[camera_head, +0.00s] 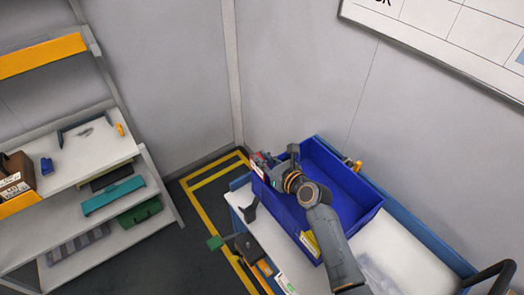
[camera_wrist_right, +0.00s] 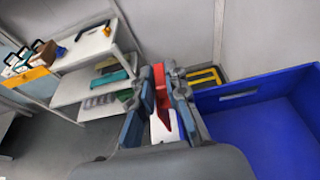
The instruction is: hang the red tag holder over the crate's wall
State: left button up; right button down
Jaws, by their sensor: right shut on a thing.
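The blue crate (camera_head: 345,180) stands on the cart, open at the top; its inside also shows at the right of the right wrist view (camera_wrist_right: 255,125). My right gripper (camera_head: 264,160) is at the crate's far left end. It is shut on the red tag holder (camera_wrist_right: 160,86), which stands upright between the fingers with a white tag (camera_wrist_right: 162,128) below. In the head view the gripper mostly hides the holder. I cannot tell whether the holder touches the crate's wall. My left gripper is not in view.
A yellow tag holder (camera_head: 310,242) is on the crate's near wall. The white cart top (camera_head: 395,250) has bare room at the right. A shelf rack (camera_head: 95,165) with bins stands at the left. A grey wall (camera_head: 300,60) is behind the cart.

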aim_at(262, 182)
jog(key=shift+w, duration=0.25)
jog(key=shift+a, duration=0.1)
jog(key=shift+s, duration=0.1)
jog(key=shift+f, duration=0.2)
notch_tip(262, 182, down, 3)
jog(key=shift+r+b, duration=0.15)
jog(key=shift+b, duration=0.8)
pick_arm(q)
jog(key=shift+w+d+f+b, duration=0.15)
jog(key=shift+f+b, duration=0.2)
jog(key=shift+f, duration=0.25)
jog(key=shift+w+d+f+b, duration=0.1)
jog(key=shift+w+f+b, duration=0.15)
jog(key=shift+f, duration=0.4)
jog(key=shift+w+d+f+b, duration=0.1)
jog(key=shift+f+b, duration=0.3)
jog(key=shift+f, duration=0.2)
pick_arm(e)
jog(key=shift+f, duration=1.4)
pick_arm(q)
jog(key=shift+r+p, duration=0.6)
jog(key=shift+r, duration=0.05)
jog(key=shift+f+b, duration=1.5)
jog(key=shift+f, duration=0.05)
pick_arm(e)
jog(key=shift+f, duration=1.9)
